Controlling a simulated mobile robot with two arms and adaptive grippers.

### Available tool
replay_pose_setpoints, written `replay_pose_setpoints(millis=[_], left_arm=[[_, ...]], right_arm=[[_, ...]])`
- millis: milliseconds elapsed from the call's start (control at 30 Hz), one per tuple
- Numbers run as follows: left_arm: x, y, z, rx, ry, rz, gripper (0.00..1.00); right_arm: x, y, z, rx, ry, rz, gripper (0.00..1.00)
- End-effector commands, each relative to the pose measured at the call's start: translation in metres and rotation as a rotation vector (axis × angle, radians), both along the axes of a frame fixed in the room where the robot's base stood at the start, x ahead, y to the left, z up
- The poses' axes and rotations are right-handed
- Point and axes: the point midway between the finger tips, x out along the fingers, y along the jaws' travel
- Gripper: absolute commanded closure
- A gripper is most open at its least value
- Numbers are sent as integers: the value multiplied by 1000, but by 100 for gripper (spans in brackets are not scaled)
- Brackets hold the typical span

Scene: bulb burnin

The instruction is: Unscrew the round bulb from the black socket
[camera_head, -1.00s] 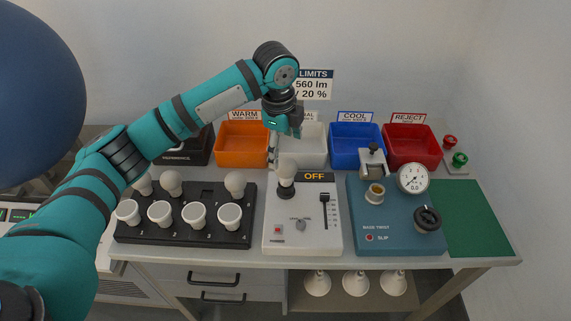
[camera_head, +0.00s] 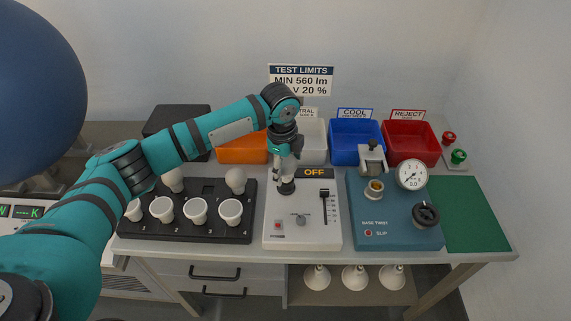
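The black socket (camera_head: 287,187) stands on the white tester panel at the middle of the bench. The round bulb (camera_head: 287,174) stands upright in it, a pale patch mostly hidden by my gripper. My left gripper (camera_head: 284,172) points down over the socket, with its fingers at the bulb's height. Whether the fingers touch or grip the bulb is too small to tell. My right gripper is not in view.
The white tester (camera_head: 272,215) has a slider and an OFF display (camera_head: 316,173). A blue base-twist device (camera_head: 395,235) stands right. Orange, white, blue and red bins line the back.

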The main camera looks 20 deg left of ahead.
Motion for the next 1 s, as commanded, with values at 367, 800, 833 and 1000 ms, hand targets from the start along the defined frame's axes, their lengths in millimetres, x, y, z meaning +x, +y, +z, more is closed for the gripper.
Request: replay_pose_setpoints(millis=[367, 800, 833, 1000], left_arm=[[0, 0, 0, 0, 0, 0, 76], [-3, -2, 10, 0, 7, 447, 78], [-3, -3, 10, -1, 7, 495, 78], [-3, -3, 10, 1, 8, 802, 78]], right_arm=[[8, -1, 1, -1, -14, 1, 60], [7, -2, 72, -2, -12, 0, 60], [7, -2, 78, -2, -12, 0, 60], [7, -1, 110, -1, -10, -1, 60]])
